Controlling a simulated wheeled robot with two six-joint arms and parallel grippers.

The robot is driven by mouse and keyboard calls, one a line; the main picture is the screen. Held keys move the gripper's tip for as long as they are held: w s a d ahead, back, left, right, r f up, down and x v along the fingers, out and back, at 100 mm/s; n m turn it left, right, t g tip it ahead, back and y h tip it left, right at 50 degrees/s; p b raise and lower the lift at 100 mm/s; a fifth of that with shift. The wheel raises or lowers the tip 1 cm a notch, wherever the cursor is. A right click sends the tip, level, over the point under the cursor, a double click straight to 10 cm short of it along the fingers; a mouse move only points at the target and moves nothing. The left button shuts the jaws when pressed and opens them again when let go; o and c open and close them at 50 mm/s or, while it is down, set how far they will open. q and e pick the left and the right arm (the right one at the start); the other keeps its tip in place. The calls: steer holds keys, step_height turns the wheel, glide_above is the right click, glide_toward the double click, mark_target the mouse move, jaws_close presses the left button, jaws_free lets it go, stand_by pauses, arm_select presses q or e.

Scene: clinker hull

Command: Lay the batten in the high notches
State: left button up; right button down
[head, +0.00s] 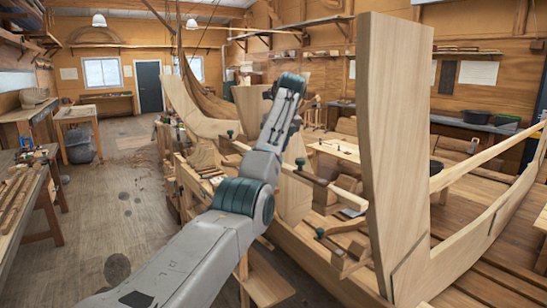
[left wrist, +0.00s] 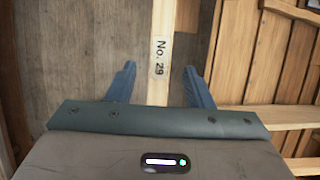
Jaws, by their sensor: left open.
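In the left wrist view, a pale straight wooden strip, apparently the batten (left wrist: 162,22), runs from the top edge down to my palm. It carries a label reading "No. 29". My left gripper (left wrist: 160,68) is open, with one blue finger on each side of the strip and a gap on both sides. I cannot tell how far below the fingers the strip lies. In the head view my left arm reaches in from the lower left over the hull, and the gripper is hidden behind its wrist. I cannot make out the high notches. My right gripper is not in view.
A tall wooden board (head: 392,150) of the hull rises right of my left arm. Clamps such as the green-knobbed one (head: 300,163) stick up along the hull parts. A workbench (head: 30,200) with tools stands at the left.

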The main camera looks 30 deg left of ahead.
arm_select(q)
steer(key=b+v, duration=0.1)
steer(key=v, duration=0.8)
steer(key=shift+d, duration=0.1)
